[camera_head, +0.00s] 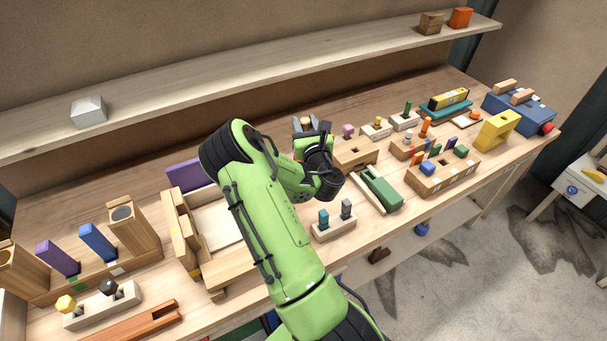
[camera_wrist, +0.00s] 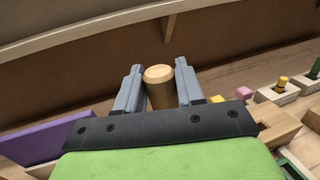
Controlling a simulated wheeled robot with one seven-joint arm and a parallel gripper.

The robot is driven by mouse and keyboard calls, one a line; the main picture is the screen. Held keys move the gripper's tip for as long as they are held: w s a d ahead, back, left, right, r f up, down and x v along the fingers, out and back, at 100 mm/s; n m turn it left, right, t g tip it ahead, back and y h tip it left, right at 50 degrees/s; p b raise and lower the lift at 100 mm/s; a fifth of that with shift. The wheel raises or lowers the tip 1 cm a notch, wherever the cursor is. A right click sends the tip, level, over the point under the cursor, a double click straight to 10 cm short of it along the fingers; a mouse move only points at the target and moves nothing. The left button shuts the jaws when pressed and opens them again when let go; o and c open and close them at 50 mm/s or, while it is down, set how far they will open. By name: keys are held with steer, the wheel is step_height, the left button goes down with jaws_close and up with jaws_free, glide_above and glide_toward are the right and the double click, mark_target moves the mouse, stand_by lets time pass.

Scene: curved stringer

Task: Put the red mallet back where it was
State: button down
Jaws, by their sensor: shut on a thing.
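My gripper (camera_head: 308,124) is above the middle of the workbench, towards its back. Its two grey fingers (camera_wrist: 158,88) are closed on the sides of an upright, round wooden handle (camera_wrist: 159,75). I take this for the handle of the red mallet. In the head view a small reddish patch (camera_head: 298,146) shows under the fingers, beside my wrist. The rest of the mallet head is hidden by my gripper and arm, so I cannot tell whether it touches anything. A wooden block with a dark square hole (camera_head: 355,151) stands just right of my gripper.
A purple panel (camera_head: 184,175) and a wooden tray (camera_head: 180,225) lie left of my arm. A long shelf (camera_head: 230,88) runs above the back of the bench.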

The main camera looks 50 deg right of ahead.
step_height(320, 180, down, 7)
steer(key=b, duration=0.3)
steer(key=shift+s+a+f, duration=0.1)
steer(key=shift+s+f, duration=0.05)
steer(key=shift+f, duration=0.05)
steer(key=shift+f, duration=0.2)
steer(key=c, duration=0.7)
jaws_free()
steer(key=shift+r, duration=0.1)
steer(key=shift+r, duration=0.15)
